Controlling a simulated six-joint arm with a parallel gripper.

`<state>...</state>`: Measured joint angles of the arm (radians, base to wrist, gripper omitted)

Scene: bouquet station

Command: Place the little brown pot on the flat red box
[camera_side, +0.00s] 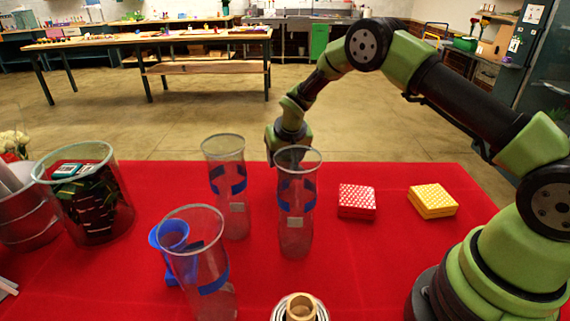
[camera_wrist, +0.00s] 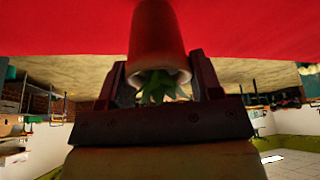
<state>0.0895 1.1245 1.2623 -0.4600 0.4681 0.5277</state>
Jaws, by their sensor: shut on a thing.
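The little brown pot (camera_wrist: 157,38), with green leaves at its mouth, is between the two fingers of my gripper (camera_wrist: 158,82) in the wrist view. My gripper is shut on it. In the side view my gripper (camera_side: 290,152) is above the red cloth, partly behind the tall clear vases, and the pot cannot be made out there. The flat red box (camera_side: 357,201), with a pale dotted top, lies on the cloth to the right of my gripper. Its visible top is bare.
Clear vases with blue bands (camera_side: 228,200) (camera_side: 295,205) (camera_side: 200,265) stand left of the red box. A yellow box (camera_side: 433,201) lies to its right. A tan ring-shaped thing (camera_side: 300,309) is at the front edge. A large clear bin (camera_side: 85,195) stands left. Cloth around the red box is clear.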

